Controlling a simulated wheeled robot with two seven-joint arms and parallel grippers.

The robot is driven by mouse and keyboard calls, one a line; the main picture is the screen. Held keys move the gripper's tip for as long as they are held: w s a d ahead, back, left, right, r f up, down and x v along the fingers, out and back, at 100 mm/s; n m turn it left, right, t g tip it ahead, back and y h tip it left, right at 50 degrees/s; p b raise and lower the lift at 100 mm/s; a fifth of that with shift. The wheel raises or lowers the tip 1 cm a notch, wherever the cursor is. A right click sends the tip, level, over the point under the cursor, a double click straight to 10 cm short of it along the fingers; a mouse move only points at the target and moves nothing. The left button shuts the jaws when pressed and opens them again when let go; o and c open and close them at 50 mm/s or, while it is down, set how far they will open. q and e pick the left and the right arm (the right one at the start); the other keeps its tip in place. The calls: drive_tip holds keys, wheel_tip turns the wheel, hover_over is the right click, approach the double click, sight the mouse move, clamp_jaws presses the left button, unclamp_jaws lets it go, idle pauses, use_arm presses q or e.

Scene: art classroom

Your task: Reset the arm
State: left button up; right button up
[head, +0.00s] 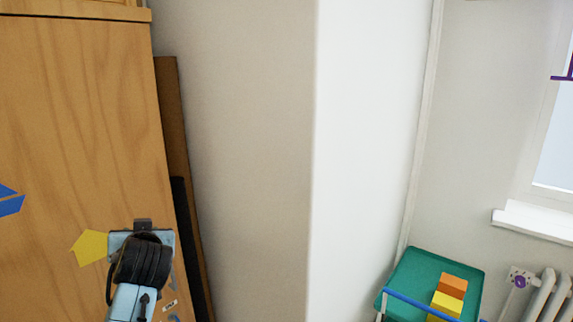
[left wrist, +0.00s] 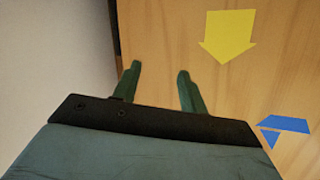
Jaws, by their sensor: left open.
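My left arm comes up from the bottom left of the head view, with a light blue link and a coiled black cable. It is in front of the wooden cabinet (head: 75,120). Its fingers are hidden there behind the wrist. In the left wrist view my left gripper (left wrist: 156,72) shows two dark green fingers set apart, with nothing between them. They point toward the cabinet's wood face (left wrist: 150,30). I cannot tell how far they are from it. My right gripper is not in view.
A yellow arrow shape (head: 90,247) and a blue shape (head: 8,203) are on the cabinet. Dark and brown boards (head: 172,120) lean beside it. A pale wall corner (head: 315,150) juts out mid-view. A green-topped cart (head: 415,270) holds orange and yellow blocks near a radiator (head: 548,295).

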use_arm(q)
drive_tip(key=s+d+f+m+g+h, duration=0.3)
drive_tip(key=s+f+g+h, duration=0.1)
drive_tip(key=s+f, duration=1.3)
drive_tip(key=s+d+f+m+g+h, duration=0.1)
drive_tip(key=s+d+f+g+h, duration=0.2)
drive_tip(key=s, duration=0.6)
drive_tip(key=s+d+f+m+g+h, duration=0.15)
drive_tip(key=s+f, duration=0.35)
drive_tip(key=s, duration=0.5)
wheel_tip(320, 180, down, 32)
drive_tip(key=s+g+b, duration=0.2)
drive_tip(key=s+b, duration=0.1)
drive_tip(key=b, duration=0.4)
drive_tip(key=s+a+f+g+b, duration=0.1)
drive_tip(key=s+f+b, duration=0.3)
drive_tip(key=s+f, duration=1.1)
wheel_tip(320, 180, down, 4)
drive_tip(key=shift+s+a+f+y+b, duration=0.15)
drive_tip(key=shift+s+a+y+b, duration=0.2)
drive_tip(key=shift+a+y, duration=0.15)
